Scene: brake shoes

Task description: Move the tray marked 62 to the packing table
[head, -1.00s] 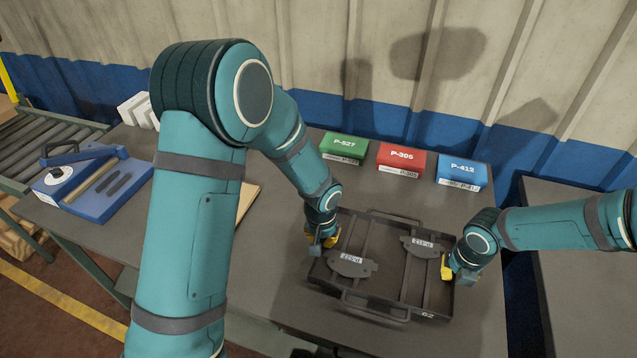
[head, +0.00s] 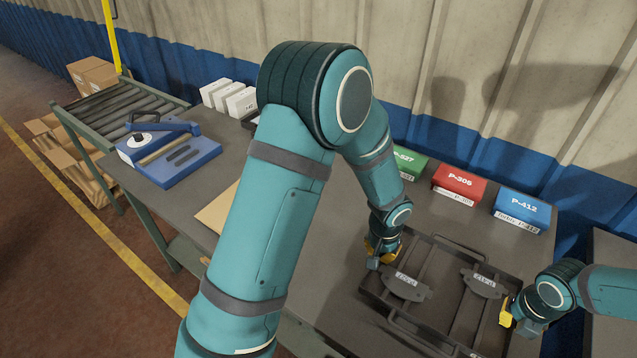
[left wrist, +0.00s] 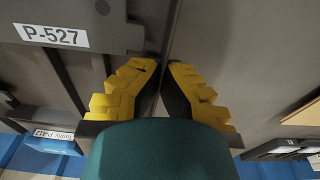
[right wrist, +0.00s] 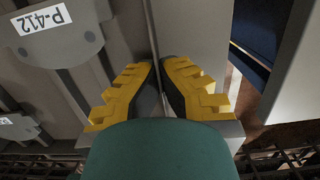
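The dark tray (head: 437,303) is on or just above the grey table, right of centre in the head view; I cannot tell if it touches. Its marking is barely visible at the front edge. It holds two grey brake shoes, one labelled P-527 (head: 408,288) on the left, one labelled P-412 (head: 483,285) on the right. My left gripper (head: 382,256) is at the tray's left wall, its fingers closed on the wall in the left wrist view (left wrist: 162,75). My right gripper (head: 511,316) is at the right wall, closed on it in the right wrist view (right wrist: 160,75).
Green (head: 409,163), red (head: 459,184) and blue (head: 522,210) boxes stand behind the tray. At left are a blue fixture (head: 170,155), white boxes (head: 240,103) and a roller conveyor (head: 120,105). Another grey surface (head: 613,290) lies at right, across a gap.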

